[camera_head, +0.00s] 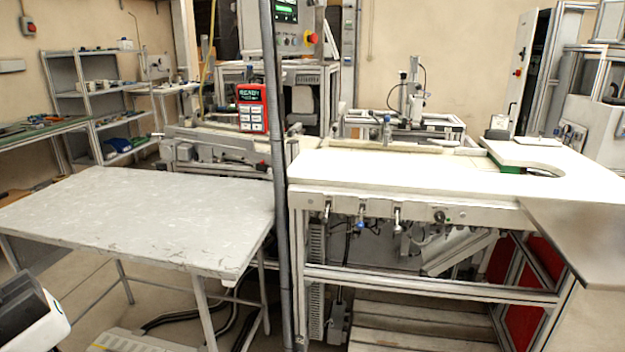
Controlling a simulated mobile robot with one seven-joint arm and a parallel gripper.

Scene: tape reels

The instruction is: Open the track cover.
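I cannot tell for certain which part is the track cover. A long, low rail (400,149) runs along the back edge of the white worktop, with a small upright fitting (387,130) on it. Left of the grey post, a metal track-like machine section (215,152) lies behind the grey table, and a red handheld device reading "READY" (251,108) stands above it. Whether any cover there is open or shut cannot be made out. My gripper's fingers do not show; a white and black part, probably mine, is at the bottom left corner.
A grey table (140,215) stands front left, clear on top. A vertical post (276,180) stands between it and the white worktop (400,175), which is mostly bare. A metal sheet (580,235) juts out at the right. Shelves (95,90) stand back left. Cables lie on the floor.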

